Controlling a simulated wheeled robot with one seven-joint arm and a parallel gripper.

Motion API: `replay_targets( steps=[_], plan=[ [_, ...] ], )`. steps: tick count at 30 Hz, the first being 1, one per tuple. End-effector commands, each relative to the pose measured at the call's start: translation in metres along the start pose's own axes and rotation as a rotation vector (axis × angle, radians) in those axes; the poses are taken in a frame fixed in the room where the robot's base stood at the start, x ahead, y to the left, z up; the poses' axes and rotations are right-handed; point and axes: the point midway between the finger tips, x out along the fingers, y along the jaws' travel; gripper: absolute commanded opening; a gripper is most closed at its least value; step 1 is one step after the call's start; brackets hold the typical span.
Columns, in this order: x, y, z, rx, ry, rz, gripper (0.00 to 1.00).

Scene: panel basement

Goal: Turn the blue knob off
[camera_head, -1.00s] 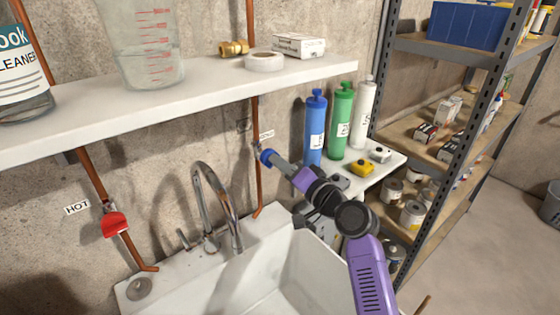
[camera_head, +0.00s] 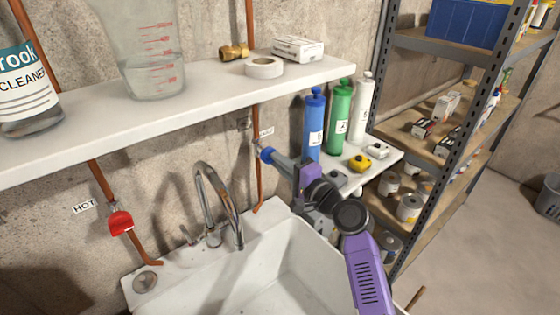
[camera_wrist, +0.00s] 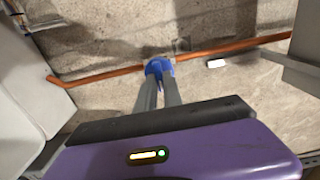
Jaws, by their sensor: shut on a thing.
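The blue knob (camera_head: 266,153) sits on the copper pipe (camera_head: 258,182) behind the sink, below the white shelf. In the wrist view the knob (camera_wrist: 158,67) shows between and around the fingertips, in front of the pipe (camera_wrist: 105,75). My gripper (camera_head: 271,157) reaches in from the lower right and is shut on the knob; it also shows in the wrist view (camera_wrist: 158,76). The fingers hide part of the knob, and the valve body behind it is mostly hidden.
A white sink (camera_head: 270,275) with a curved faucet (camera_head: 218,200) stands below. A red knob (camera_head: 120,221) labelled HOT is at left. The white shelf (camera_head: 190,105) runs above my gripper. Blue (camera_head: 314,125) and green (camera_head: 339,115) cylinders stand close at right, beside the metal rack (camera_head: 450,135).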

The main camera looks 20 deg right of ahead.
Motion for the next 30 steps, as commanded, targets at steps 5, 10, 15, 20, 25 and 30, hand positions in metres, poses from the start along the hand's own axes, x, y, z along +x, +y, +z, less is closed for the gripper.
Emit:
replay_targets(
  steps=[5,10,15,20,25,30],
  plan=[
    [-0.001,0.000,-0.002,0.014,0.003,0.000,0.00],
    [-0.001,0.001,-0.002,0.014,0.003,0.000,0.00],
    [-0.001,0.001,-0.002,0.013,0.003,0.000,0.23],
    [0.000,0.001,-0.001,0.012,0.002,0.000,0.33],
    [0.000,0.000,-0.001,0.011,0.001,0.000,0.33],
    [-0.011,0.003,-0.001,0.011,0.002,0.001,0.33]
  ],
)
